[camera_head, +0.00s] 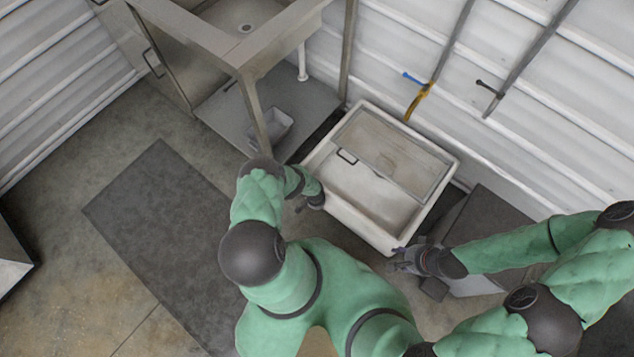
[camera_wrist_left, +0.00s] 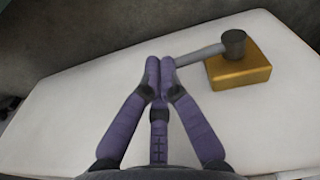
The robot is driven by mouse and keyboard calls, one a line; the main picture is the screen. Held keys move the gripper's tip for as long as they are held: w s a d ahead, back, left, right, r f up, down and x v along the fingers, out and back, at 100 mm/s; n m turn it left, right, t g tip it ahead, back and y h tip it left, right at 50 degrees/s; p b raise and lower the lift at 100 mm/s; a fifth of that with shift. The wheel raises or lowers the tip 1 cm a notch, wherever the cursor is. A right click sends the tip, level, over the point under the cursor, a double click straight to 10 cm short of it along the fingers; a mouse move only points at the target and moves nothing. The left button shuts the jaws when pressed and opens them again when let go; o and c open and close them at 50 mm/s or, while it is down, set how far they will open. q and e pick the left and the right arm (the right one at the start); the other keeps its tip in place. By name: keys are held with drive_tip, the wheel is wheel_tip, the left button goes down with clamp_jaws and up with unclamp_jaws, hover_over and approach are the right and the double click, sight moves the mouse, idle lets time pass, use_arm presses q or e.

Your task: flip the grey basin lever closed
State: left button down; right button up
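The white basin (camera_head: 370,222) stands by the wall in the head view. In the left wrist view, a grey lever (camera_wrist_left: 200,55) runs left from a dark round knob (camera_wrist_left: 234,43) on a brass block (camera_wrist_left: 240,70), mounted on a white surface. My left gripper (camera_wrist_left: 160,66) has its purple fingertips together at the lever's free end; I cannot tell whether they touch it. In the head view, my left gripper (camera_head: 313,200) is at the basin's left side, and the lever is not visible there. My right gripper (camera_head: 398,258) is at the basin's near right corner; its fingers are too small to read.
A blue lever (camera_head: 412,78) on a yellow pipe fitting and a dark lever (camera_head: 489,88) are on the wall pipes. A metal frame (camera_head: 252,100) stands left. A dark mat (camera_head: 160,220) lies on open floor.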

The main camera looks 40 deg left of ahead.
use_arm(q)
drive_tip(key=shift+d+f+b, duration=0.3)
drive_tip(key=shift+f+b, duration=0.15)
drive_tip(key=shift+f, duration=0.15)
use_arm(e)
drive_tip(key=shift+f, duration=0.65)
use_arm(q)
drive_tip(key=shift+s+d, duration=0.1)
use_arm(e)
drive_tip(key=shift+f, duration=0.1)
